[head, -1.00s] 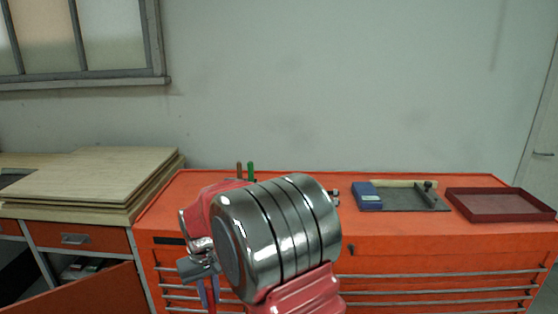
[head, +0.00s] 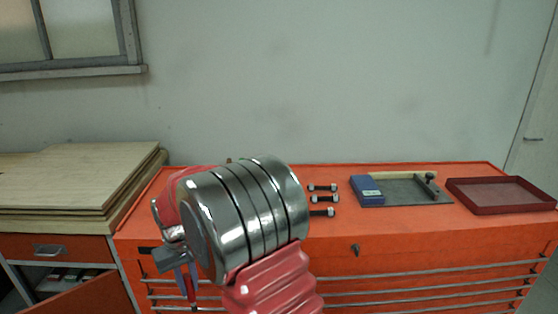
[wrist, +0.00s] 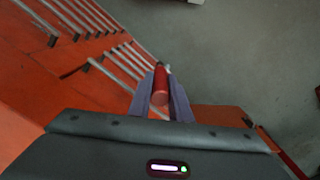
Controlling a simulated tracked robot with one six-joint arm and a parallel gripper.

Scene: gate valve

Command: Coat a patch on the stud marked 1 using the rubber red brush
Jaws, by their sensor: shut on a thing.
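My gripper (wrist: 160,105) is shut on a red cylindrical handle in the wrist view, which I take to be the red brush (wrist: 160,86). Its handle end faces the camera and its far tip is small and unclear. In the head view the gripper (head: 189,284) hangs at the lower left, in front of the orange cabinet. Three dark studs with bright nuts lie on the cabinet top, right of my arm: a back stud (head: 322,188), a middle stud (head: 324,199) and a front stud (head: 322,212). Their marks are too small to read. The gripper is apart from them.
The orange cabinet (head: 420,236) has drawer handles along its front. Stacked boards (head: 75,180) stand left. A wall rises behind.

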